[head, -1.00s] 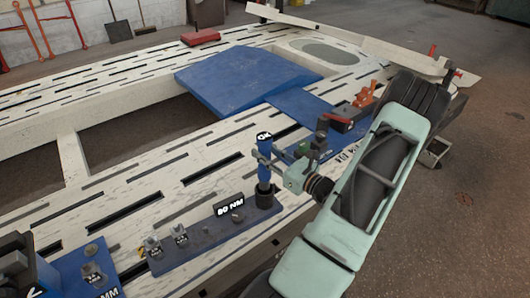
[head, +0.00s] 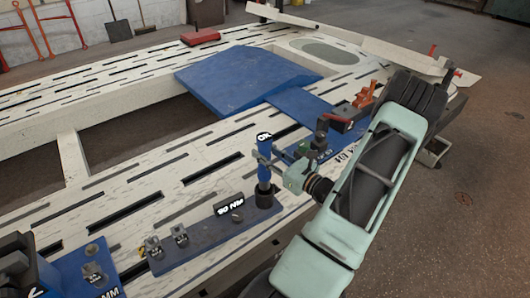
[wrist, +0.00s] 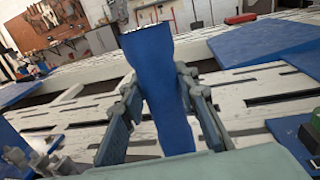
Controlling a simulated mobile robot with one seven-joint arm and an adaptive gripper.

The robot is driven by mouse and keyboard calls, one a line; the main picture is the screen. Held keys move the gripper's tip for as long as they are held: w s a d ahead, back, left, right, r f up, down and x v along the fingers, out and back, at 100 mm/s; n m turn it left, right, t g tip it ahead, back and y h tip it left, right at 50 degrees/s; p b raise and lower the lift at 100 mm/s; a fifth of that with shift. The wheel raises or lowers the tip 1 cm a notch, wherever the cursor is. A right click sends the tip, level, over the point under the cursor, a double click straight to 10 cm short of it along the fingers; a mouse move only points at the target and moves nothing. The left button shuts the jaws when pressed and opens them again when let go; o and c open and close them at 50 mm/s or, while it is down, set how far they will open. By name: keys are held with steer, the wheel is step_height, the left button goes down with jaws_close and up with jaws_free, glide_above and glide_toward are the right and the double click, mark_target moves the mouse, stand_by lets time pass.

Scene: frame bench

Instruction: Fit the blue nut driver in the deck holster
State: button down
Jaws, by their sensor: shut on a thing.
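The blue nut driver (head: 264,171) stands upright, its dark top bearing a white label. Its lower end is at the black round holster (head: 265,196) on the blue deck plate (head: 205,238); how deep it sits inside cannot be told. My gripper (head: 264,158) is shut on the driver's handle from the right, just below the top. In the wrist view, the handle (wrist: 168,95) stands between the two fingers, slightly tilted in the picture. The holster is hidden in the wrist view.
An 80 NM label block (head: 229,204) and several small metal sockets (head: 153,246) stand on the same plate, left of the holster. A black and red tool (head: 345,120) lies behind my gripper. The slotted white bench (head: 130,170) has open gaps.

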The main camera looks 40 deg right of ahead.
mark_target(270, 176)
steer(key=shift+f+b, duration=3.05)
steer(key=shift+f, duration=1.4)
steer(key=c, duration=1.6)
jaws_free()
steer(key=shift+o, duration=1)
steer(key=shift+f, duration=0.15)
steer(key=s, duration=1.2)
steer(key=shift+d, duration=0.15)
